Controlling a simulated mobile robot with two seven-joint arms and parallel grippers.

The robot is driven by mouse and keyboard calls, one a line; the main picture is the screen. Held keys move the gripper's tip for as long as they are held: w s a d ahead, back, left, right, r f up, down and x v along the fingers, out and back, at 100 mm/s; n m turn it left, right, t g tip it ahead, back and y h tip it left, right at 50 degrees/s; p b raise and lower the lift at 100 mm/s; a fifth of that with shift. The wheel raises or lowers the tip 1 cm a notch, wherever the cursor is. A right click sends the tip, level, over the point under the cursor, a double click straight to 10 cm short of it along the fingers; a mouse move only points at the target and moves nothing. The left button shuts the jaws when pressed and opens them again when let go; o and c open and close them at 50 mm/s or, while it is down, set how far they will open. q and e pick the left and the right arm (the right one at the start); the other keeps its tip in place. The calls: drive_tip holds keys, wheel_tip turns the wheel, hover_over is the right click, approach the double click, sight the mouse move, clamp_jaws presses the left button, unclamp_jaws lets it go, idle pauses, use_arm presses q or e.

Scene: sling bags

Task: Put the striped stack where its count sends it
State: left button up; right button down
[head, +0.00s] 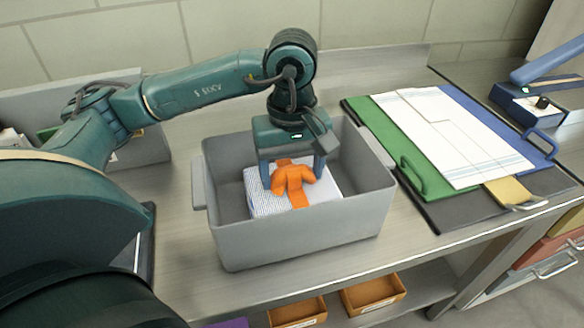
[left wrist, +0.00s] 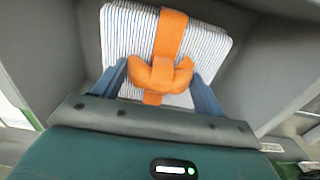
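A striped stack (left wrist: 122,38) of white cloth with thin blue lines lies in a grey bin; it also shows in the head view (head: 262,197). An orange band (left wrist: 172,32) with a thick padded knot (left wrist: 160,75) wraps it. My left gripper (head: 293,176) reaches down into the bin, one finger on each side of the knot. The fingers look pressed against its ends, with no clear gap. I cannot tell if the stack is clear of the bin floor. The exact layer count is not readable. My right gripper is not in view.
The grey bin (head: 300,238) has high walls close around the stack. To its right, green (head: 373,128) and blue (head: 535,150) boards and a white striped cloth (head: 440,132) lie on a dark mat. Orange trays (head: 373,294) sit on the shelf below. Another grey bin (head: 146,150) stands behind my left arm.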

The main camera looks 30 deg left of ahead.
use_arm(q)
drive_tip(key=shift+o, duration=1.4)
drive_tip(key=shift+r+p, duration=0.35)
drive_tip(key=shift+p, duration=0.05)
wheel_tip(320, 180, up, 12)
drive_tip(key=p, duration=0.1)
drive_tip(key=shift+f, duration=0.2)
